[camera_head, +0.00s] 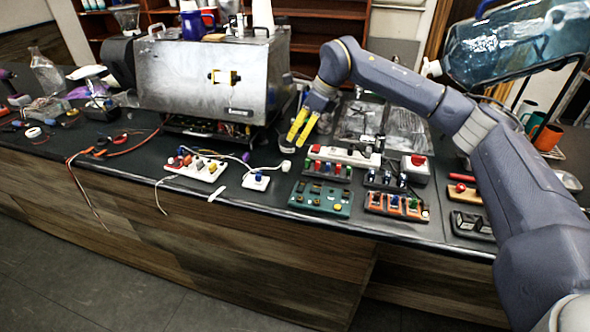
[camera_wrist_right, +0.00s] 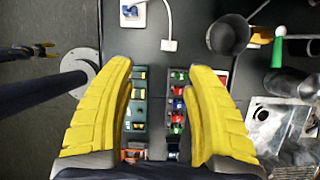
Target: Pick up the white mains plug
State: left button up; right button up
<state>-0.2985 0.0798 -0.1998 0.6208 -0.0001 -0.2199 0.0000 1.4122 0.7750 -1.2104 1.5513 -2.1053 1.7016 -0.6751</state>
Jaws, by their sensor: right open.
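The white mains plug (camera_head: 286,166) lies on the dark counter at the end of a white cable, in front of the metal brewer (camera_head: 205,78). The plug also shows in the right wrist view (camera_wrist_right: 168,45), top centre, just beyond the fingertips and free of them. My right gripper (camera_head: 303,126) is above the counter, up and to the right of the plug in the head view. Its yellow fingers (camera_wrist_right: 160,66) are apart with nothing between them. My left gripper (camera_wrist_right: 46,50) shows small at the upper left of the right wrist view; its jaw state is unclear.
A white switch block (camera_head: 256,181) and a white power strip (camera_head: 198,167) are left of the plug. A green terminal board (camera_head: 321,198) and several coloured blocks lie to its right. A large water bottle (camera_head: 515,45) is at upper right.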

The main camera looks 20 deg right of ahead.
aim_at(288, 163)
jog(key=shift+h, duration=0.3)
jog(key=x, duration=0.5)
jog(key=d+x, duration=0.1)
jog(key=x, duration=1)
jog(key=shift+w+d+f, duration=0.15)
jog(key=shift+w, duration=0.25)
jog(key=shift+o, duration=0.3)
grip_shut()
